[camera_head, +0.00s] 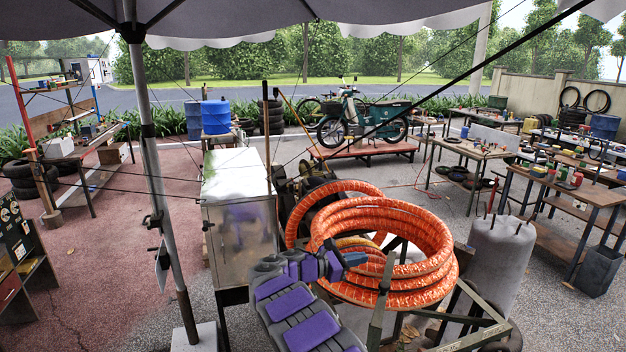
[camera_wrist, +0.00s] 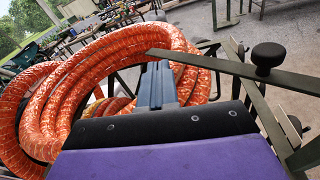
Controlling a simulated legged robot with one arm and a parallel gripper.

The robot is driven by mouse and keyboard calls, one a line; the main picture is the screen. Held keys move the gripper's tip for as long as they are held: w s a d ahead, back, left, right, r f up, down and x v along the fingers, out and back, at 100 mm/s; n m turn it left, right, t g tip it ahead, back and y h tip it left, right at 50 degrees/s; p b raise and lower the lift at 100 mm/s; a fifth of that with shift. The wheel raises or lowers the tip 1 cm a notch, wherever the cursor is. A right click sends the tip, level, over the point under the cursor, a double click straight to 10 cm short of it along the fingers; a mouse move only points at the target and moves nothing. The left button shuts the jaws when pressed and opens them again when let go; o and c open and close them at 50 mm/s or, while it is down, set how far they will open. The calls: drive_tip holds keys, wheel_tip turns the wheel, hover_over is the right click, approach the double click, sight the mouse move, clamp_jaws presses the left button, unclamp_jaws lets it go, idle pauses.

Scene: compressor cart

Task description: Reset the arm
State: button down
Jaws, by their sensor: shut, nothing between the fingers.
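My purple and grey arm reaches forward at the bottom middle of the head view. My gripper (camera_head: 354,259) is shut and empty, in front of the coiled orange hose (camera_head: 440,262). In the wrist view my gripper (camera_wrist: 157,85) shows as a blue-grey closed pair of fingers, with the orange hose (camera_wrist: 70,110) behind it and to its left. I cannot tell whether the fingers touch the hose. The hose coil rests on a metal frame (camera_head: 380,300), partly hidden by my arm.
A metal cabinet (camera_head: 240,220) stands left of the coil, and a grey covered cylinder (camera_head: 497,260) to its right. A dark bar with a black knob (camera_wrist: 268,56) is close on the wrist view's right. A canopy pole (camera_head: 160,190) stands at left. Workbenches (camera_head: 580,190) line the right.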

drive_tip(key=s+d+r+m+g+y+b, duration=0.25)
drive_tip(key=s+d+m+g, duration=0.2)
drive_tip(key=s+d, duration=0.7)
drive_tip(key=s+d+m+g+y+b, duration=0.15)
drive_tip(key=s+m, duration=0.25)
drive_tip(key=s, duration=0.5)
drive_tip(key=s+d+m+g+y, duration=0.1)
drive_tip(key=s+d+m+y, duration=0.15)
drive_tip(key=s, duration=0.55)
drive_tip(key=s+a+f+m+y+b, duration=0.1)
drive_tip(key=s+a+f+m+y, duration=0.2)
drive_tip(key=s, duration=0.7)
drive_tip(key=s+a+f+m+y+b, duration=0.1)
drive_tip(key=s+a+f+m+y, duration=0.2)
drive_tip(key=s, duration=0.6)
drive_tip(key=s+a+f+m+g+y+b, duration=0.1)
drive_tip(key=s+a+f+m+y, duration=0.2)
drive_tip(key=s+a, duration=0.4)
drive_tip(key=s+f, duration=0.1)
drive_tip(key=s, duration=0.2)
drive_tip(key=shift+s+m, duration=0.3)
drive_tip(key=shift+m, duration=0.1)
drive_tip(key=shift+f, duration=0.1)
